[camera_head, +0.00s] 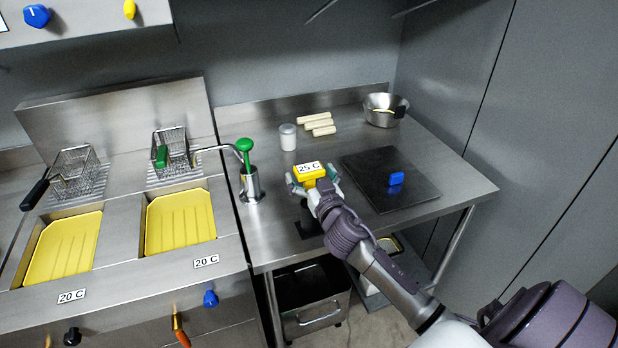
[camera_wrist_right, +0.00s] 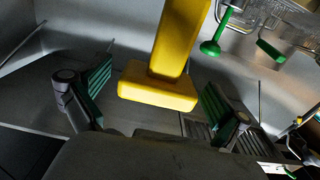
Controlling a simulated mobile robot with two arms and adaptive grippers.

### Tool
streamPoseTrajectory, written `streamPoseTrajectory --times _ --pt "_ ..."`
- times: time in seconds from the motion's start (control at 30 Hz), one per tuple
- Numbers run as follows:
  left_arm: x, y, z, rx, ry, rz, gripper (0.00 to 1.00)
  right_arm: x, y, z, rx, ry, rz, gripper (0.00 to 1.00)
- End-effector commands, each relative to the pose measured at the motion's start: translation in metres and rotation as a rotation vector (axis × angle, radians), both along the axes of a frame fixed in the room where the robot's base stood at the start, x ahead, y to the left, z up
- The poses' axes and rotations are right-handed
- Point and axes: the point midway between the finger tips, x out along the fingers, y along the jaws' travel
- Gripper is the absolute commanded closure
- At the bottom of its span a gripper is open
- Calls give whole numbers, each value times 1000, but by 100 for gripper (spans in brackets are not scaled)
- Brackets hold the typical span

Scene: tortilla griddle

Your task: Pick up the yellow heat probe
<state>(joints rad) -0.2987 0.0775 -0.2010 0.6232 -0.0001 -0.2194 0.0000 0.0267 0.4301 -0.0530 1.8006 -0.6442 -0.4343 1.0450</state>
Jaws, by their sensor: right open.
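The yellow heat probe (camera_head: 312,172) with a "25 C" label stands on the steel table, in front of the white jar. In the right wrist view, its yellow body (camera_wrist_right: 160,85) lies between the two fingers. My right gripper (camera_head: 312,187) is open around the probe's near side, one finger on each side; the green finger pads (camera_wrist_right: 155,95) show gaps to the yellow body. My left gripper is not in view.
A green-topped pump dispenser (camera_head: 249,180) stands to the left of the probe. Rolled tortillas (camera_head: 319,125), a white jar (camera_head: 288,137) and a metal bowl (camera_head: 380,116) stand behind. Fryers (camera_head: 130,230) are left.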

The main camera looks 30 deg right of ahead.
Motion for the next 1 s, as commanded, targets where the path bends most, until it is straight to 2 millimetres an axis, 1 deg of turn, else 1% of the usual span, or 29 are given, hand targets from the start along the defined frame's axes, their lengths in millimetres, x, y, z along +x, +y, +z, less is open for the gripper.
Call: streamPoseTrajectory --times 0.03,0.1,0.3,0.37,0.6,0.63,0.67,0.87,1.0 --pt "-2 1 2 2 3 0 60 5 -1 1 -1 0 0 0" --pt "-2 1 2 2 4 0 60 7 -2 0 -2 0 0 0" --pt "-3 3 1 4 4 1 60 7 -2 -1 -1 1 0 0" --pt "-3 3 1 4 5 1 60 7 -2 -1 -1 1 0 8" --pt "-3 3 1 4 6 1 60 7 -2 -1 -1 1 0 48" --pt "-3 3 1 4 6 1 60 7 -2 -1 -1 1 0 53" --pt "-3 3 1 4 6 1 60 7 -2 -1 -1 1 0 56" --pt "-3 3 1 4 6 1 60 7 -2 -1 -1 0 0 56" --pt "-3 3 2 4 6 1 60 7 -2 4 0 -2 0 56"
